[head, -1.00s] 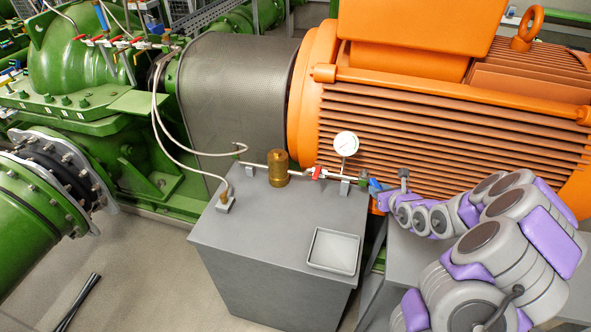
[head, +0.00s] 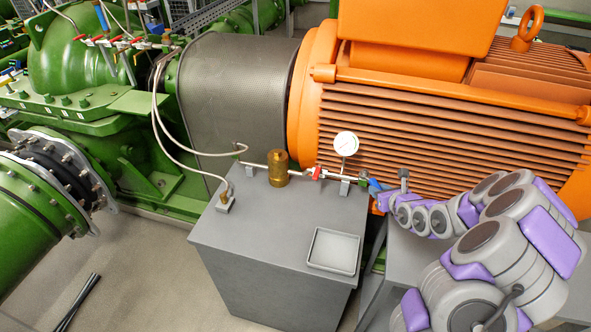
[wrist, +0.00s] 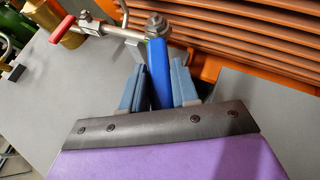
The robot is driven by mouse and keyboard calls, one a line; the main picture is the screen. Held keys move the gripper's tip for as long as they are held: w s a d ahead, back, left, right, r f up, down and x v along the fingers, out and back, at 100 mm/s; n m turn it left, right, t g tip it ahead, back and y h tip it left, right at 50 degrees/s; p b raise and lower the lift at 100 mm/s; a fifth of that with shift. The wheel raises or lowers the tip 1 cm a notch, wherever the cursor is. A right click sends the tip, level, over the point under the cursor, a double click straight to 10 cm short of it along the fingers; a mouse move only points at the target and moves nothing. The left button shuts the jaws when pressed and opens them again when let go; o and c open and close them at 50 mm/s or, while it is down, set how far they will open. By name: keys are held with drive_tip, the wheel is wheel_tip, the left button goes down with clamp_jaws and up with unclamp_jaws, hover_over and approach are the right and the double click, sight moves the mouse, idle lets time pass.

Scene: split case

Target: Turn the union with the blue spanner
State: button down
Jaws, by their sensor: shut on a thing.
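The blue spanner (wrist: 158,72) shows in the wrist view between the two blue-grey fingers of my gripper (wrist: 159,85), which is shut on its handle. The spanner's far end meets the union (wrist: 155,27), a metal hex fitting at the end of the pipe; its jaw is partly hidden, so I cannot tell how fully it sits around the nut. In the head view my gripper (head: 376,190) is small, at the right end of the pipe run, and the spanner (head: 373,184) shows only as a bit of blue. The union (head: 364,182) is small there.
A grey cabinet (head: 260,235) carries the pipe, a brass cylinder (head: 278,168), a red-handled valve (head: 316,173), a dial gauge (head: 346,144) and a shallow tray (head: 333,250). The orange ribbed motor (head: 440,130) stands close behind my gripper. The cabinet's front top is mostly clear.

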idle(0.4)
drive_tip(key=shift+r, duration=1.05)
drive_tip(key=shift+r, duration=0.15)
drive_tip(key=shift+r+p, duration=0.7)
drive_tip(key=shift+r, duration=1.7)
drive_tip(key=shift+w, duration=0.1)
